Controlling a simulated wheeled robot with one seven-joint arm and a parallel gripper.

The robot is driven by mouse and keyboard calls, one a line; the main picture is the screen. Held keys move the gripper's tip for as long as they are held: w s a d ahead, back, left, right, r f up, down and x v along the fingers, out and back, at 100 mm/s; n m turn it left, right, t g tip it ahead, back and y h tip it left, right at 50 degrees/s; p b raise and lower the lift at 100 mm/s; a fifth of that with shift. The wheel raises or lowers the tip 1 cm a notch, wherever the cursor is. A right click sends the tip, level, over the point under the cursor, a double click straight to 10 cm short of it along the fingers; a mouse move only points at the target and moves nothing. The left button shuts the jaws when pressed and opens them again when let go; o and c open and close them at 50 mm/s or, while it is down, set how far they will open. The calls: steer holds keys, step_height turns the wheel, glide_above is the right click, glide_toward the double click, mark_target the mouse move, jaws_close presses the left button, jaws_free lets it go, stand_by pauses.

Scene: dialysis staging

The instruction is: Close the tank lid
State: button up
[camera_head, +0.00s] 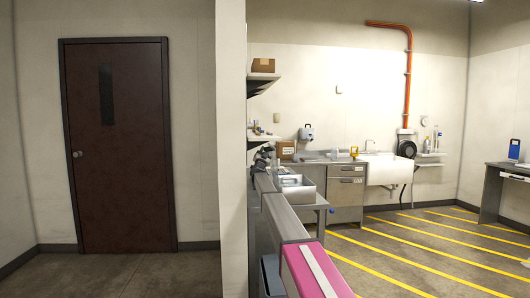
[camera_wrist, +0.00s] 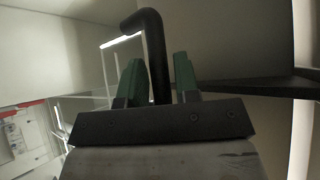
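My gripper (camera_wrist: 158,75) shows in the wrist view with its two green fingertips apart. A black bent bar (camera_wrist: 156,60) stands in the picture between them and curves to the left at its top. Gaps show on both sides of the bar, and I see no finger pressed on it. I cannot tell whether the bar is a handle of the tank lid, or how deep between the fingers it lies. I cannot pick out the tank or its lid for certain in either view. My gripper is not clear in the head view.
In the head view, a grey open-topped box (camera_head: 298,192) stands by a steel cabinet (camera_head: 345,196) and a white sink (camera_head: 390,170). A wall end (camera_head: 231,150) stands to the left, with a closed brown door (camera_head: 118,150) beyond. The yellow-striped floor (camera_head: 425,250) is clear.

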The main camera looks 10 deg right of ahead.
steer(key=shift+w+d+r, duration=0.1)
steer(key=shift+w+r, duration=0.2)
steer(key=shift+w, duration=0.05)
